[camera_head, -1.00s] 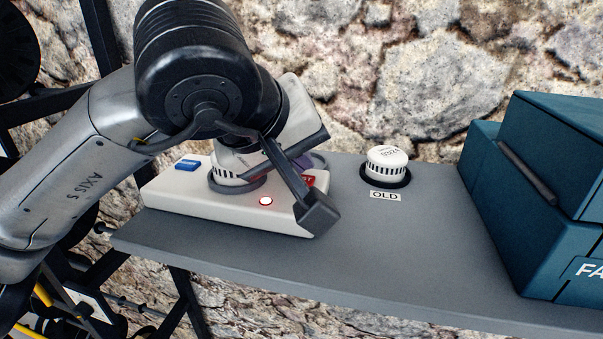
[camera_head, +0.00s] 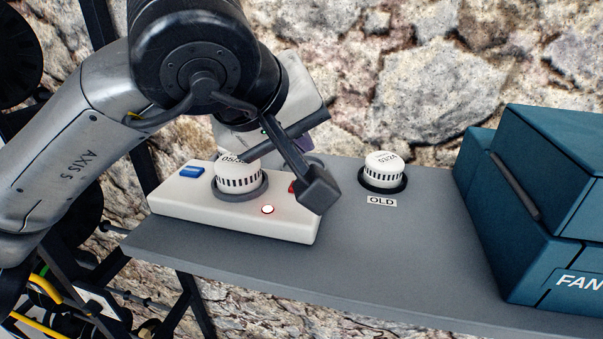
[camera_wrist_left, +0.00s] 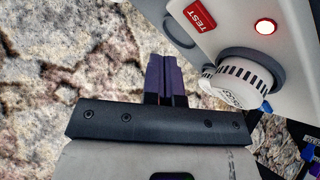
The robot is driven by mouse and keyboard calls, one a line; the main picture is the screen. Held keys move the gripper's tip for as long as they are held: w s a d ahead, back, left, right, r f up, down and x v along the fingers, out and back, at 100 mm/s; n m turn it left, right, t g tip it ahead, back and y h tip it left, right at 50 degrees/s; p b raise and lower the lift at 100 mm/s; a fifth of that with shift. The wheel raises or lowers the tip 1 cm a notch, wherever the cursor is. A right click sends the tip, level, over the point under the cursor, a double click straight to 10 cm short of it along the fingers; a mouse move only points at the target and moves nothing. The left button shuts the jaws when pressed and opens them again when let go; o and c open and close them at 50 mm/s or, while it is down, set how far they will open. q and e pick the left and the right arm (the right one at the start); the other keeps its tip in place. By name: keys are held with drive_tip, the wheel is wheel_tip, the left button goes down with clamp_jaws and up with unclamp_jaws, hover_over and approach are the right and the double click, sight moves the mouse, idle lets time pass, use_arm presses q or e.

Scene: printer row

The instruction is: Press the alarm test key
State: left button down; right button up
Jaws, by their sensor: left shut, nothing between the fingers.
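The red TEST key (camera_wrist_left: 200,14) is on the white alarm board (camera_head: 250,226), at the top of the left wrist view. In the head view only a sliver of the key (camera_head: 292,187) shows behind a dark block on my arm. A white round detector (camera_head: 238,177) sits in a grey ring on the board. A small round light (camera_head: 267,209) at the board's front glows white with a red rim. My left gripper (camera_wrist_left: 160,60) has its purple fingers together and empty, beside the detector and apart from the key. In the head view the fingers are mostly hidden. My right gripper is out of view.
A blue key (camera_head: 192,171) is at the board's left end. A second detector (camera_head: 384,168) stands in a dark ring behind an OLD label (camera_head: 381,201). A teal box (camera_head: 535,200) fills the right of the grey shelf (camera_head: 400,255). A stone wall (camera_head: 440,80) stands behind.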

use_arm(q)
drive_tip(key=shift+r+p, duration=0.7)
drive_tip(key=shift+r, duration=0.55)
